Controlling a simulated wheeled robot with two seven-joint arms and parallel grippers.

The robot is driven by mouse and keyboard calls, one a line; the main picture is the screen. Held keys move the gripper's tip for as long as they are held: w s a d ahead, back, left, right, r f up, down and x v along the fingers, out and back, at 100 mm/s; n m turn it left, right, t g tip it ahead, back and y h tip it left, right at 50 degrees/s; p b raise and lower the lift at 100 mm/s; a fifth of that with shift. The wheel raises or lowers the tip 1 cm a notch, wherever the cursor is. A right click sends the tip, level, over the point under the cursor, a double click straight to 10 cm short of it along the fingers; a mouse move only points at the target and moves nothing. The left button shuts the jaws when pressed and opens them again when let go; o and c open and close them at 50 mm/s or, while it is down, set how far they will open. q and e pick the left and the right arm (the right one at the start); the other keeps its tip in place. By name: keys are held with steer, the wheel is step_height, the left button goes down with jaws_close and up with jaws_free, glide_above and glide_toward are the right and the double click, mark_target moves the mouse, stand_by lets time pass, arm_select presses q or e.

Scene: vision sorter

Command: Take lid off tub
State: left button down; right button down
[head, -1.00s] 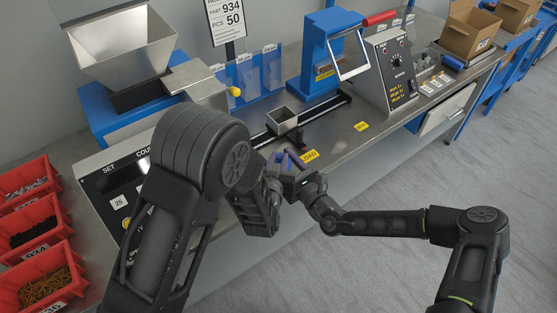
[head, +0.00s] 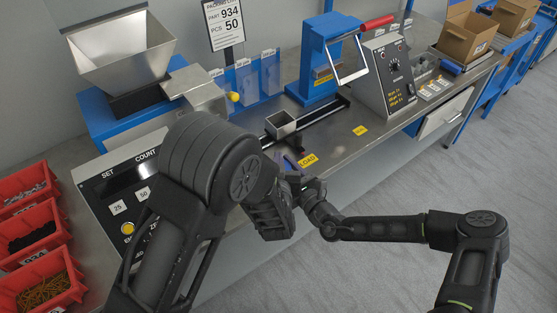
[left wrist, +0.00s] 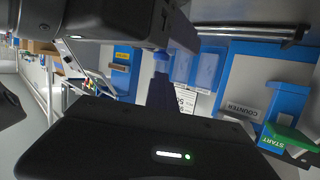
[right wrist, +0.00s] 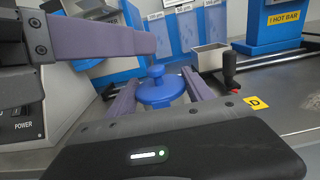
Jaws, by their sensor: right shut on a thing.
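The tub's round blue lid with a knob on top (right wrist: 160,90) shows in the right wrist view. It lies between the two purple-grey fingers of my right gripper (right wrist: 160,98), which is shut on the tub. The tub's body is mostly hidden. My left gripper (left wrist: 161,92) is close by; in the right wrist view a finger of it reaches in from the upper left, above and near the knob. Its fingers overlap in the left wrist view, so their opening is unclear. In the head view my arms mostly hide the tub, in front of the bench.
A small metal bin (head: 280,124) stands on the bench track by the yellow LOAD label (head: 308,160). The counter with its hopper (head: 122,48) is at left, a blue press (head: 318,60) behind. Red part bins (head: 40,230) stand at far left. Floor at right is clear.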

steer(key=shift+f, duration=0.1)
arm_select(q)
steer(key=shift+r+m+h, duration=0.45)
steer(key=shift+m+h, duration=0.15)
steer(key=shift+h, duration=0.4)
steer(key=c, duration=1.7)
jaws_free()
steer(key=shift+s, duration=0.1)
arm_select(e)
steer(key=shift+c, duration=1.6)
jaws_free()
arm_select(q)
steer(key=v, duration=0.7)
